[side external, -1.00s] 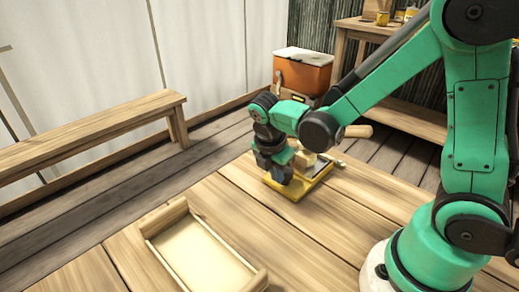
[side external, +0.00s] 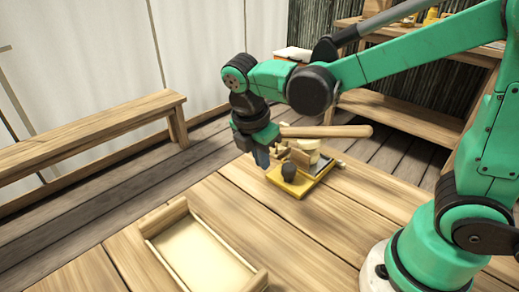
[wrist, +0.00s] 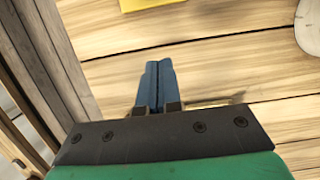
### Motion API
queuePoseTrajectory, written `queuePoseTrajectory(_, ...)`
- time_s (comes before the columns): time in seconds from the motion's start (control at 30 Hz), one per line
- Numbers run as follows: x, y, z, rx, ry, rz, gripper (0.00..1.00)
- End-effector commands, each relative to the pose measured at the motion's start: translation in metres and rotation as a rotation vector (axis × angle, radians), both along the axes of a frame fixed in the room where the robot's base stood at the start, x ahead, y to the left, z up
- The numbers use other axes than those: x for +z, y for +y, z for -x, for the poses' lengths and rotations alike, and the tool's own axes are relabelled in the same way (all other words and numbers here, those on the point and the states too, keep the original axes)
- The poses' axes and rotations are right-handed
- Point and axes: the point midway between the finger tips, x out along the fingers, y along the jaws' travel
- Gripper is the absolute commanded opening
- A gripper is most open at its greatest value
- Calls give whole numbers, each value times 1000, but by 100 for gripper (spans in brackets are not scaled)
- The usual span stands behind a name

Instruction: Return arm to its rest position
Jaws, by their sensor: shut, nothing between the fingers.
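My gripper (side external: 261,160) is at the end of the green arm, above the far left part of the wooden table (side external: 330,235). It points down and its blue fingers are together with nothing between them. In the wrist view the closed fingers (wrist: 158,75) are over bare planks. In the side view a yellow tray (side external: 291,190) lies just right of the fingers. It bears a dark rounded object (side external: 289,171), wooden pieces and a mallet-like tool with a wooden handle (side external: 330,131). The gripper is apart from them.
A shallow wooden tray (side external: 160,255) with a pale bottom lies at the table's near left. A bench (side external: 90,130) stands along the tent wall. A shelf table (side external: 400,115) stands at the back right. The table between the trays is mostly bare.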

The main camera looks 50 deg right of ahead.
Motion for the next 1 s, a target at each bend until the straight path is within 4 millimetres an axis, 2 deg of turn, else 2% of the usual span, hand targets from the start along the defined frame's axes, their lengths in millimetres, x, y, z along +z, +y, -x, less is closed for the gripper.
queuePoseTrajectory(0.13,18,5,0,1,0,0,0)
queuePoseTrajectory(0.37,30,5,3,-51,-32,-15,0)
queuePoseTrajectory(0.47,32,0,8,-217,-135,-67,0)
queuePoseTrajectory(0.7,33,-15,25,-911,-490,-359,0)
queuePoseTrajectory(0.8,31,-19,30,-1165,-587,-496,0)
queuePoseTrajectory(0.9,30,-22,32,-1342,-645,-601,0)
queuePoseTrajectory(1.0,30,-23,33,-1438,-671,-661,0)
